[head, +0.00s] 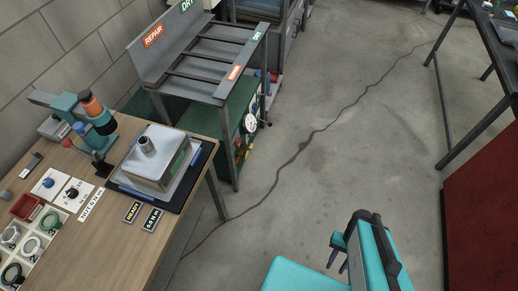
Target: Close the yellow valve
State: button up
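A green cabinet side (240,112) under the grey rack carries a round white gauge (250,123) and small red and yellow fittings (239,146). A yellow part among these fittings may be the yellow valve, but it is too small to tell its shape or whether it is open or closed. My gripper (337,266) is at the lower right, above bare floor.
A wooden bench (130,235) at left holds a metal box on a dark tray (182,203), a teal and orange tool (92,107) and parts bins. The grey rack (215,62) has "REPAIR" and "DRY" signs. A red cabinet (485,215) stands at right.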

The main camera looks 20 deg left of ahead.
aim_at(250, 147)
jog(key=z, duration=0.1)
jog(key=k, duration=1.6)
jog(key=u, duration=0.95)
jog(key=i, duration=1.05)
jog(key=z, duration=0.05)
